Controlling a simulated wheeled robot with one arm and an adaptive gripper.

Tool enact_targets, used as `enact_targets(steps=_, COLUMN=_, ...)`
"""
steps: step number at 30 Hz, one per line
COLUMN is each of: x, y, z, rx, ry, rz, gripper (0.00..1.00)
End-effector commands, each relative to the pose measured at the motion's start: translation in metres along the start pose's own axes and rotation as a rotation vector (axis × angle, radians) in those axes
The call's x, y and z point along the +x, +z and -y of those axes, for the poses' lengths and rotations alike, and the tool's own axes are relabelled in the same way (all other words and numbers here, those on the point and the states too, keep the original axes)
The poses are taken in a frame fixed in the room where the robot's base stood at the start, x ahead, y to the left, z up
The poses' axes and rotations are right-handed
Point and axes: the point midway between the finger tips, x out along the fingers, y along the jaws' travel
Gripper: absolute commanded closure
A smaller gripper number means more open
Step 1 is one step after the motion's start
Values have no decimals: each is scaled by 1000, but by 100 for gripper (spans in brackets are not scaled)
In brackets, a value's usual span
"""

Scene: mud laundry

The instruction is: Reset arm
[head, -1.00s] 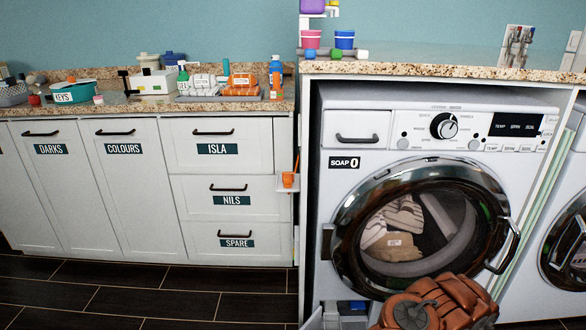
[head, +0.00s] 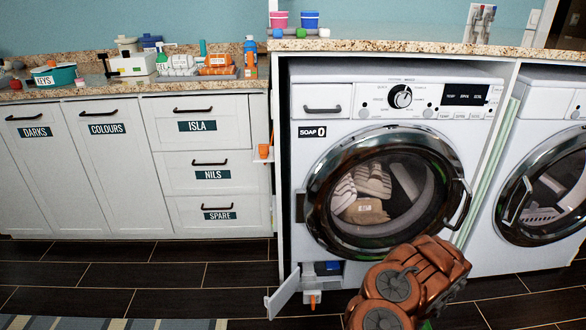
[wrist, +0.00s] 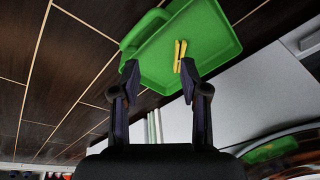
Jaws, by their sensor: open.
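My arm (head: 415,280) shows in the head view as copper-brown links at the bottom, in front of the washing machine. Its end is out of that view. In the wrist view my gripper (wrist: 159,68) is open, its two dark fingers apart with nothing held between them. Beyond the fingertips is a green tray (wrist: 215,75) with a raised rim and handle. A yellow clothes peg (wrist: 180,55) lies in it. The fingertips overlap the tray's near edge in the picture; I cannot tell whether they touch it.
The washing machine (head: 340,105) has its round door shut, with laundry behind the glass. A small white flap (head: 283,292) stands open below it. A second machine (head: 550,120) is at right. Labelled cabinets (head: 110,180) line the left. Dark tiled floor (head: 150,275) is clear there.

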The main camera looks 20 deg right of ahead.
Motion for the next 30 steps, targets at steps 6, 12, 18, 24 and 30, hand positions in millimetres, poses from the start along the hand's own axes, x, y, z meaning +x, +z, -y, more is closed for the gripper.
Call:
enact_targets(steps=6, x=-36, y=1, z=66, rx=-41, ry=-91, rz=32, gripper=55)
enact_targets(steps=12, x=-100, y=14, z=157, rx=-118, ry=-217, rz=93, gripper=55)
enact_targets(steps=18, x=-184, y=37, z=243, rx=-222, ry=-337, rz=161, gripper=55)
enact_targets(steps=24, x=-273, y=68, z=306, rx=-340, ry=-423, rz=223, gripper=55)
enact_targets(steps=30, x=-364, y=103, z=346, rx=-464, ry=-481, rz=276, gripper=55)
